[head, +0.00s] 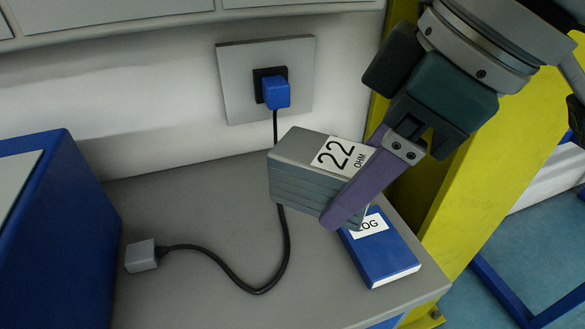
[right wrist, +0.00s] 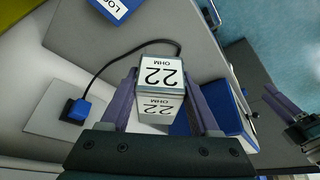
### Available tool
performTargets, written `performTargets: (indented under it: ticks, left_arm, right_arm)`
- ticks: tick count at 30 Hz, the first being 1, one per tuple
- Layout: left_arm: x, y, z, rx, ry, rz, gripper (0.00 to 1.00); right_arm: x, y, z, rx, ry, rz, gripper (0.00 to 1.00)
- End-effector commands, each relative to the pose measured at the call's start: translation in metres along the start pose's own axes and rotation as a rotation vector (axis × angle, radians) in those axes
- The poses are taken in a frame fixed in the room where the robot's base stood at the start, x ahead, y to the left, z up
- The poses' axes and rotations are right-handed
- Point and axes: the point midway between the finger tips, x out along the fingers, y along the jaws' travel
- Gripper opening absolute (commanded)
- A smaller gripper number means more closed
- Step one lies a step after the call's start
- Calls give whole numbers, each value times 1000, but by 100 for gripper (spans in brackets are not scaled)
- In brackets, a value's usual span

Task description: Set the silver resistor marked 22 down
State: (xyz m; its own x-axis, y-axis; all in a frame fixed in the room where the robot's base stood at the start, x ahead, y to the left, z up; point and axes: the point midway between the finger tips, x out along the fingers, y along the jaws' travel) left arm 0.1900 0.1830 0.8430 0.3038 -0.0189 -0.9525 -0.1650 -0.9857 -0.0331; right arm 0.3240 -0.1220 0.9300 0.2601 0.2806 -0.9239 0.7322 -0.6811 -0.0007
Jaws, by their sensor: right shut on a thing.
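The silver resistor (head: 298,178) is a grey ribbed block with a white label reading 22 OHM. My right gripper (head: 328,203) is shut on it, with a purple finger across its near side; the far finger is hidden. The resistor appears to be above the grey bench top (head: 190,215), slightly tilted; the gap below is hard to judge. In the right wrist view the resistor (right wrist: 160,73) sits between both purple fingers. What looks like my left gripper (right wrist: 288,108) shows partly at that view's right edge, its opening unclear; it is not in the head view.
A blue LOG book (head: 385,258) lies just right of and below the resistor. A black cable runs from a blue plug (head: 276,92) in the wall socket to a grey connector (head: 141,256). A blue box (head: 60,230) stands left, a yellow post (head: 470,170) right.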

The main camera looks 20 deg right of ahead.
Motion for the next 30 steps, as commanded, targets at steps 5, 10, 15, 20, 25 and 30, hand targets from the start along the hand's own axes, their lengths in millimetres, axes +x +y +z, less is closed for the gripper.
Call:
performTargets:
  ticks: [5,10,15,20,25,30]
  left_arm:
    - [22,0,7,4,0,-3,50]
    - [34,0,11,5,0,-4,50]
    - [37,0,12,4,1,-4,50]
    - [44,0,14,4,1,-4,50]
    - [52,1,16,2,2,-2,50]
    - [51,2,16,-2,2,1,50]
  right_arm:
    - [56,0,24,2,-3,-1,0]
    - [90,0,37,1,0,1,0]
    - [102,0,42,0,2,1,0]
    - [118,0,49,1,0,2,0]
    - [141,0,59,0,1,2,0]
    - [141,0,59,0,-2,2,0]
